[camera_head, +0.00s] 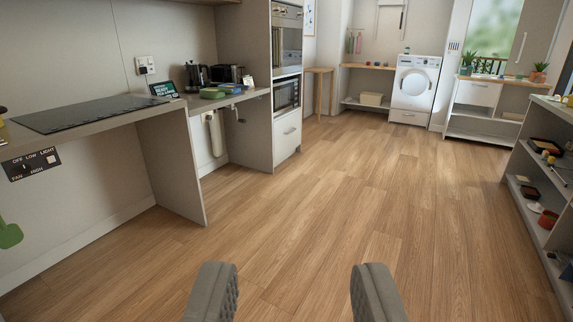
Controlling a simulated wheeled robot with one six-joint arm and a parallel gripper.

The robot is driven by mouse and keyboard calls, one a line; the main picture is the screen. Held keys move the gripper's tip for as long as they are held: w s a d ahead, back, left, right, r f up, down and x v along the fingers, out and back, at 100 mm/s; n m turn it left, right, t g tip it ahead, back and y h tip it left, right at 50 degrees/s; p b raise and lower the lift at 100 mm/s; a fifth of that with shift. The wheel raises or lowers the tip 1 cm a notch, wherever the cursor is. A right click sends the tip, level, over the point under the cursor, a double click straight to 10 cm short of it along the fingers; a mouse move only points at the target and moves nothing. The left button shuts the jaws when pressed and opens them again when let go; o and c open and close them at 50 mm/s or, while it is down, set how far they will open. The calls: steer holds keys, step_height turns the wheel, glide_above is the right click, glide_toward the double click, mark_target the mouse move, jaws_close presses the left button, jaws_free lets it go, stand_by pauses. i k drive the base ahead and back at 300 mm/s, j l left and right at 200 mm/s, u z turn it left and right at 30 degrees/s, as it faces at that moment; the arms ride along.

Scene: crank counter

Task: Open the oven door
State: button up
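The oven (287,48) is built into a tall grey cabinet left of the picture's middle, across the room. Its control strip is at the top, and its dark-fronted door appears shut. A smaller black appliance that looks like a microwave (286,95) sits below it, over a white drawer. I see both fronts at a steep angle, so small details are unclear. My gripper (294,285) shows as two grey fingers at the bottom edge, wide apart with only floor between them. It is far from the oven and touches nothing.
A counter with a black cooktop (95,112) runs along the left, its end panel (172,165) reaching the floor. Open shelves (535,185) line the right. A washing machine (414,82) stands at the back. The wooden floor (350,190) between is clear.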

mark_target(288, 39)
steer(key=i, duration=1.9)
steer(key=i+l+u, duration=0.15)
steer(key=i, duration=0.4)
steer(key=i+l+u, duration=0.15)
steer(key=i, duration=0.4)
steer(key=i+l+u, duration=0.1)
steer(key=i, duration=0.45)
steer(key=i+l+u, duration=0.15)
steer(key=i+l, duration=0.15)
steer(key=i, duration=0.2)
